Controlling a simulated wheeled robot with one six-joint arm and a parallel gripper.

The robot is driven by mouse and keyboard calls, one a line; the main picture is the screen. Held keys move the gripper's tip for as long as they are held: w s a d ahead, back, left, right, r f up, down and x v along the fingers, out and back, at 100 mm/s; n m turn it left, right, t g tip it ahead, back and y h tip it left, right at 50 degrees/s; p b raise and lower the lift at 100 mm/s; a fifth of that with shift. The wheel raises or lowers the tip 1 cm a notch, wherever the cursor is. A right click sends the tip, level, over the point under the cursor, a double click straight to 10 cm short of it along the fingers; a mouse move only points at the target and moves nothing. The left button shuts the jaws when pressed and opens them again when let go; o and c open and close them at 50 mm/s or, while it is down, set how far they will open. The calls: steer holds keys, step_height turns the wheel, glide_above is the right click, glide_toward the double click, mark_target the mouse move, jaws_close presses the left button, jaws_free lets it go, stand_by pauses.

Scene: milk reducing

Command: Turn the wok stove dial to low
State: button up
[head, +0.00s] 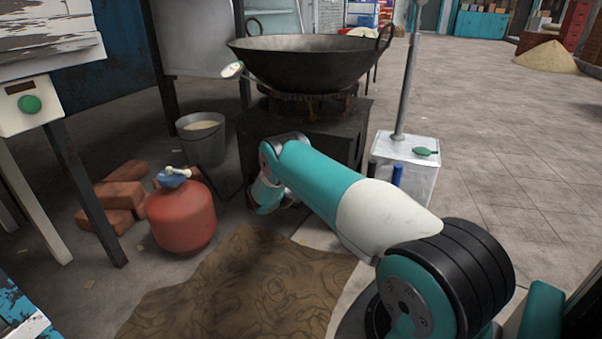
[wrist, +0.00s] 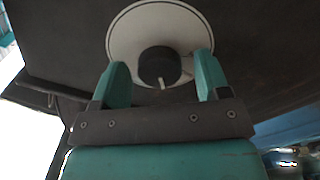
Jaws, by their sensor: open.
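The wok stove dial (wrist: 159,65) is a dark round knob on a pale disc (wrist: 120,40), seen in the wrist view. A short white mark on the knob points down in that picture. My gripper (wrist: 161,75) is open, with one teal finger on each side of the knob. I cannot tell whether either finger touches it. In the head view the stove (head: 300,135) is a dark box under a large wok (head: 310,62). My arm hides the dial and the gripper there.
A red gas cylinder (head: 181,215), bricks (head: 118,195) and a metal bucket (head: 203,140) stand left of the stove. A metal box with a post (head: 405,160) stands to its right. A brown mat (head: 235,290) lies in front. Open paving lies at the right.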

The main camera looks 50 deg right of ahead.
steer(key=p+v, duration=1.7)
steer(key=p, duration=0.2)
steer(key=shift+s, duration=0.1)
